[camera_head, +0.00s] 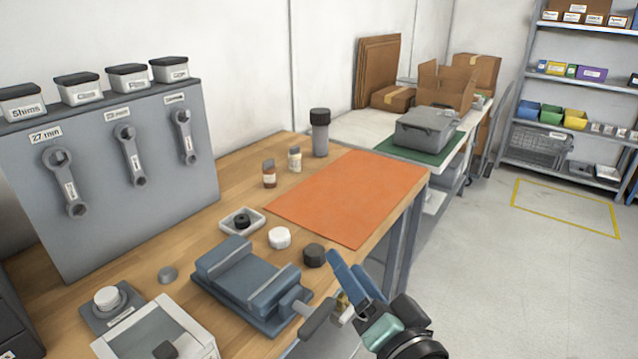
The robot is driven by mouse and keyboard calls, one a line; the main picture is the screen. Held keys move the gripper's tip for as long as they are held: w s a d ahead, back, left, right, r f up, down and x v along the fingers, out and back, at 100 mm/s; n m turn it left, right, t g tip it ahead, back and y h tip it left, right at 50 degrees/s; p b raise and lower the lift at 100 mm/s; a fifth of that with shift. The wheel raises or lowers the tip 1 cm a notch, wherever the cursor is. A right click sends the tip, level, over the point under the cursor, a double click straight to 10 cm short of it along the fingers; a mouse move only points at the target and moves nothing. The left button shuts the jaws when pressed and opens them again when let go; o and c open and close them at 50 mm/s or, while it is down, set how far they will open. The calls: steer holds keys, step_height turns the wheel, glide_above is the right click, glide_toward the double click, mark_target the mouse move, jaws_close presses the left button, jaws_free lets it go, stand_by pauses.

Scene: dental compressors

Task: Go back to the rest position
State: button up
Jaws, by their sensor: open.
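My gripper (349,262) shows at the lower middle, past the front edge of the wooden workbench (222,186). The lower part of my arm runs out of the picture at the bottom.
On the bench are an orange mat (350,196), a black cap (314,255), a white cap (279,237), two small bottles and a dark cylinder (319,133). A wrench panel (100,165) stands at left. The floor at right (520,280) is clear.

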steer(key=s+a+r+n+t+h+p, duration=0.1)
steer(key=s+r+t+h+p, duration=0.1)
steer(key=r, duration=1.4)
steer(key=s+a+r+n+t+h+p, duration=0.2)
steer(key=s+r+t+p, duration=0.3)
steer(key=r, duration=1.2)
steer(key=s+a+r+n+t+h+p, duration=0.1)
steer(key=s+r+t+p, duration=0.3)
steer(key=r, duration=1.2)
steer(key=s+n+h+p, duration=0.1)
steer(key=p, duration=0.2)
steer(key=shift+a+r, duration=0.3)
steer(key=shift+r, duration=0.1)
